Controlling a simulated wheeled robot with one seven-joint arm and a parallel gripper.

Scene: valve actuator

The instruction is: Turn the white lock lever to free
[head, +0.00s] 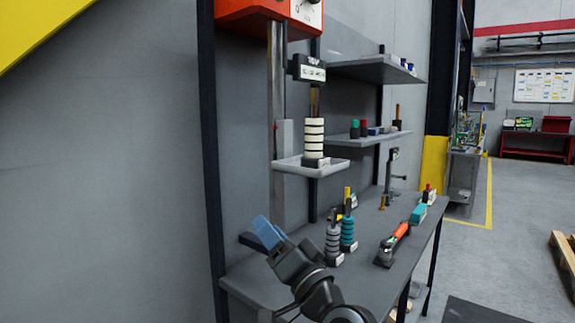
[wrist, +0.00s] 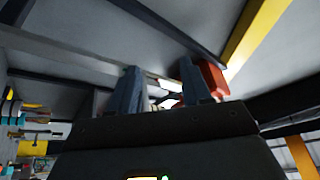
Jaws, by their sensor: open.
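An orange-red housing (head: 250,12) with a white dial face (head: 306,12) is cut off by the top edge of the head view, above a metal column (head: 277,90). A red block, which looks like this housing, shows in the wrist view (wrist: 213,78), behind the right finger. I cannot make out the white lock lever for certain in either view. My gripper (head: 268,232) is low at the bench's near left end, well below the housing, with its blue fingers pointing up and left. In the wrist view the fingers stand apart with nothing held between them.
A small tray (head: 285,168) with stacked white rings (head: 314,138) stands out above the bench (head: 350,262). Grey and teal ring stacks (head: 348,234) and an orange-handled tool (head: 400,230) are on the bench. Shelves (head: 375,70) are behind. The left side by the wall is clear.

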